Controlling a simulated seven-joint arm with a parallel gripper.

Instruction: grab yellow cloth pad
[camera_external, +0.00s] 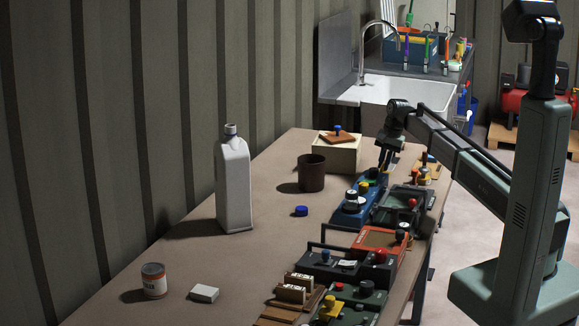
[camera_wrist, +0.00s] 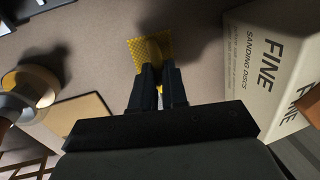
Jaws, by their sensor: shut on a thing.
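The yellow cloth pad (camera_wrist: 146,46) has a waffle-like texture and shows at the top centre of the wrist view. My gripper (camera_wrist: 158,70) is shut on the pad, which sticks out past the fingertips, with a small yellow bit also showing between the fingers. In the external view my gripper (camera_external: 385,168) points down over the far part of the workbench (camera_external: 270,250), beside the cream box and behind the blue device. I cannot make out the pad in the external view. I cannot tell whether the pad touches the bench.
A cream sanding-disc box (camera_wrist: 275,70) stands close on the right in the wrist view; it also shows in the external view (camera_external: 336,158). A blue device (camera_external: 352,212) and several other control units line the bench's right side. A dark cup (camera_external: 311,173) and white bottle (camera_external: 234,185) stand left.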

